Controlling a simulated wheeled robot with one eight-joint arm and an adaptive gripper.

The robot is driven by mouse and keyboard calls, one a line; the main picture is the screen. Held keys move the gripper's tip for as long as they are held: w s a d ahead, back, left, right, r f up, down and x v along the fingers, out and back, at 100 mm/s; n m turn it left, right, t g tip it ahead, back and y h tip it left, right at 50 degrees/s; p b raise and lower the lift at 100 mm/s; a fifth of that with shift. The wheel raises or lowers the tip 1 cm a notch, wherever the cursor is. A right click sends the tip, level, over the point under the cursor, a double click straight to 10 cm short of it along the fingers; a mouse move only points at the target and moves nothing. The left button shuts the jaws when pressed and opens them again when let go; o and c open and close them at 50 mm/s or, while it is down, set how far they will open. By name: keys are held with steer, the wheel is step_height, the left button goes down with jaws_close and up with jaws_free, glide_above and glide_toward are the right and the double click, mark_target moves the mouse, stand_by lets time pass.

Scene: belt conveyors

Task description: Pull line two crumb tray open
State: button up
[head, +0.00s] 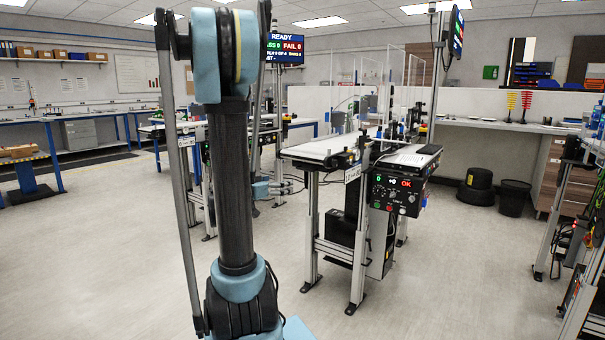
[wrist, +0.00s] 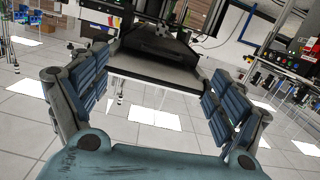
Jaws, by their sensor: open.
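The line two station (head: 398,195) stands right of centre in the head view, a belt conveyor on a grey frame with a control panel at its near end. My gripper (head: 286,187) is small in that view, just left of the conveyor's near legs and below belt height. In the wrist view my gripper (wrist: 158,74) is open, with its fingers wide apart and nothing between them. A dark, flat, tray-like part (wrist: 155,66) with a pale edge lies beyond the fingertips, apart from them. I cannot tell for certain whether it is the crumb tray; no handle is clear.
A black box (head: 342,228) hangs low between the conveyor legs. Another bench stands at the right edge (head: 585,240), and a blue-legged bench (head: 45,150) at the left. Black bins (head: 514,197) stand at the back right. The floor (head: 440,290) in front of line two is clear.

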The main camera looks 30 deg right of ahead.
steer(key=shift+t+h, duration=0.3)
steer(key=shift+h, duration=0.2)
steer(key=x, duration=1.2)
steer(key=w+r+x, duration=0.1)
steer(key=x, duration=0.6)
steer(key=shift+a+r, duration=0.1)
steer(key=shift+a, duration=0.2)
steer(key=shift+m, duration=0.3)
steer(key=c, duration=1.3)
